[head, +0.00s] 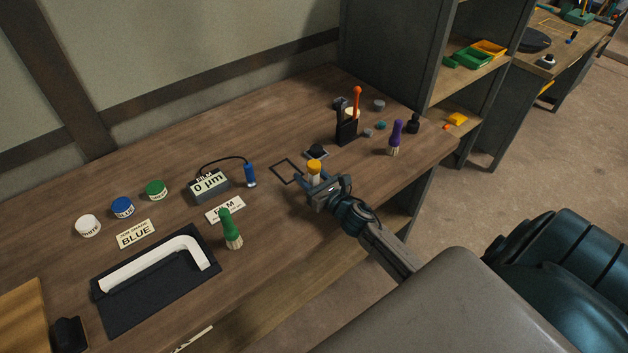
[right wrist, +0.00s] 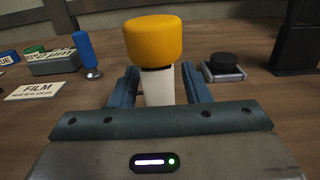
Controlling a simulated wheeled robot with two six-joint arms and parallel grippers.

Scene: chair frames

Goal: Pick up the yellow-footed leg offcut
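The yellow-footed leg offcut (head: 314,167) stands upright on the bench, a short white piece with a yellow foot on top. It also shows in the right wrist view (right wrist: 154,42), straight ahead and between the fingers. My right gripper (head: 322,186) is at the offcut, with one finger on each side of its white part. The fingers look spread wider than the offcut, and any contact is hard to make out. The offcut's lower end is hidden behind the gripper body in the right wrist view. My left gripper is not in view.
A square outline (head: 287,171) and a small dark-topped block (head: 316,152) lie close by.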

